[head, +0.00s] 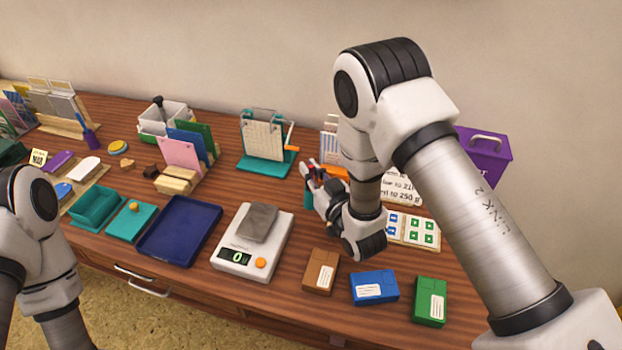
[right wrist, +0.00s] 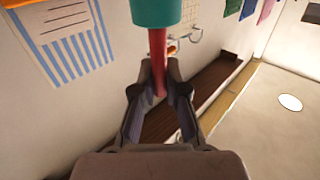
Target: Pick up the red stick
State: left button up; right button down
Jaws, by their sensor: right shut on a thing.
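The red stick (right wrist: 157,50) runs from a teal holder (right wrist: 157,10) at the top of the right wrist view down between the fingertips. My right gripper (right wrist: 160,78) is shut on the stick. In the head view the right gripper (head: 313,176) is near the back of the table, with a bit of red at its fingertips and the teal holder (head: 308,198) beside it, mostly hidden. I cannot tell how far the stick sits inside the holder. My left arm shows at the left edge of the head view, but its gripper is out of frame.
A teal stand (head: 264,165), an orange item (head: 336,171) and a purple box (head: 483,152) stand near the right gripper. A scale (head: 230,262) and brown (head: 320,272), blue (head: 374,288) and green (head: 430,301) boxes are in front. A navy tray (head: 180,233) lies left.

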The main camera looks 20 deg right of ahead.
notch_tip(320, 180, up, 10)
jog(key=shift+r, duration=0.1)
dwell(0.4)
